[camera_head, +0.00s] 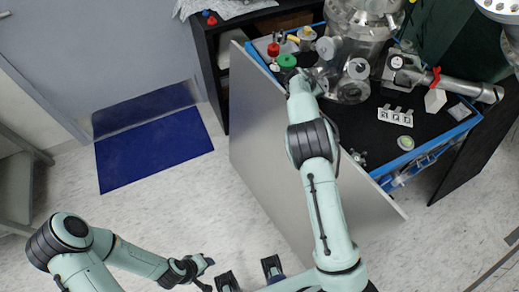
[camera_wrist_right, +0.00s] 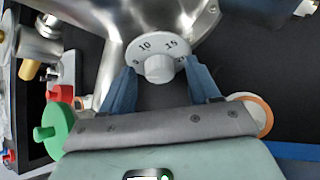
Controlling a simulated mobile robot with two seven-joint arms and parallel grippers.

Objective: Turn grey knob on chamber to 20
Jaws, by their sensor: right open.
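The grey knob (camera_wrist_right: 158,67) sits on a pale round dial on the steel chamber (camera_wrist_right: 110,25) in the right wrist view. The marks 10 and 15 are readable; the marks at the dial's sides are partly hidden, and I cannot make out a pointer. My right gripper (camera_wrist_right: 162,84) is open, with one blue finger on each side of the knob; contact is not clear. In the head view the right arm reaches to the chamber (camera_head: 362,22), and its gripper (camera_head: 300,78) is small there. My left gripper (camera_head: 203,272) is low over the floor, away from the chamber; its opening is unclear.
A green knob (camera_wrist_right: 53,132) lies left of the right gripper, and an orange-rimmed disc (camera_wrist_right: 262,115) to its right. The black bench top (camera_head: 365,125) holds a numbered white block (camera_head: 395,116) and a round green-topped piece (camera_head: 406,143). A grey panel (camera_head: 262,150) fronts the bench.

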